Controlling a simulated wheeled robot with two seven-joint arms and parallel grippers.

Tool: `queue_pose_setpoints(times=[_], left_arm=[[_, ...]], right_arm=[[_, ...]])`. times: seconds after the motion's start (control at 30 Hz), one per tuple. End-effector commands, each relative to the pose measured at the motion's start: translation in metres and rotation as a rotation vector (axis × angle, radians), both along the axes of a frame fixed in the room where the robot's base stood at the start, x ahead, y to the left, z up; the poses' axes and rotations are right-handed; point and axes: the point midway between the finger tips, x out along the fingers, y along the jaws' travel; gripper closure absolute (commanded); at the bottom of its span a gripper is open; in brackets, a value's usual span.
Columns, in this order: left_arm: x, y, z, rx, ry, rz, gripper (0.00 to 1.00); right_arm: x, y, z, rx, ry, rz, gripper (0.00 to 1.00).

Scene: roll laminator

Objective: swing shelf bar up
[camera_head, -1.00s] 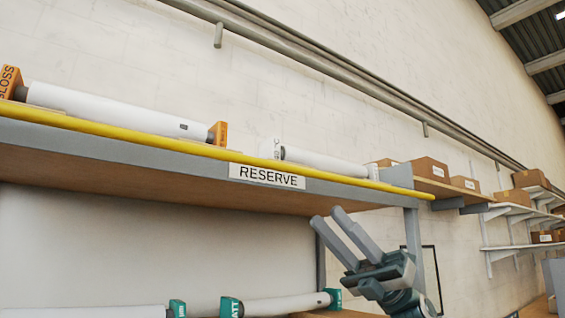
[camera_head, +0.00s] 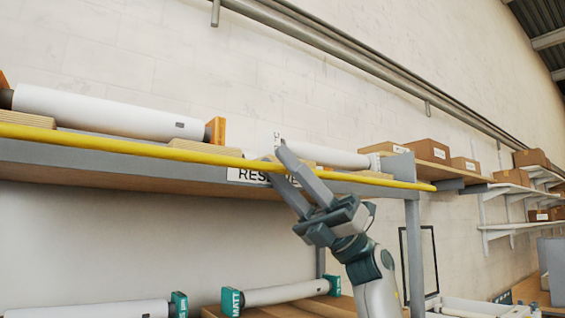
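The yellow shelf bar (camera_head: 110,148) runs along the front of the upper shelf (camera_head: 60,153), just above its grey edge, ending at the right near a grey post. My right gripper (camera_head: 276,160) has come up from below, and its two grey fingers are apart at the bar. The fingers cross the bar in the picture, one tip above it and one about level with it. I cannot tell whether they touch it. The fingers partly hide the RESERVE label (camera_head: 247,175). My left gripper is not in view.
White rolls with orange end pieces (camera_head: 100,112) lie on the upper shelf behind the bar. Rolls with teal ends (camera_head: 285,292) lie below. Cardboard boxes (camera_head: 430,150) stand on shelves at the right. A grey post (camera_head: 413,250) stands right of my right arm.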

Motion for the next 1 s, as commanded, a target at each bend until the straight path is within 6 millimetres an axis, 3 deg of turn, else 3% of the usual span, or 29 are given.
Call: queue_pose_setpoints(times=[0.27,0.4,0.43,1.0], left_arm=[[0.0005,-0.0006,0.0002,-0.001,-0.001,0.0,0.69],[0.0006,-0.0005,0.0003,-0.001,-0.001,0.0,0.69],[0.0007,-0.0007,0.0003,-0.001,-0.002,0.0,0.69],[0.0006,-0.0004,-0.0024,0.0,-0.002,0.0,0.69]], right_arm=[[-0.0003,0.0007,0.0004,0.0,0.0,0.0,0.69],[-0.0002,0.0006,0.0003,0.0,0.0,0.0,0.98],[-0.0002,0.0006,0.0003,0.0,0.0,0.0,1.0],[-0.0017,-0.0015,0.0054,-0.05,0.063,-0.005,1.0]])
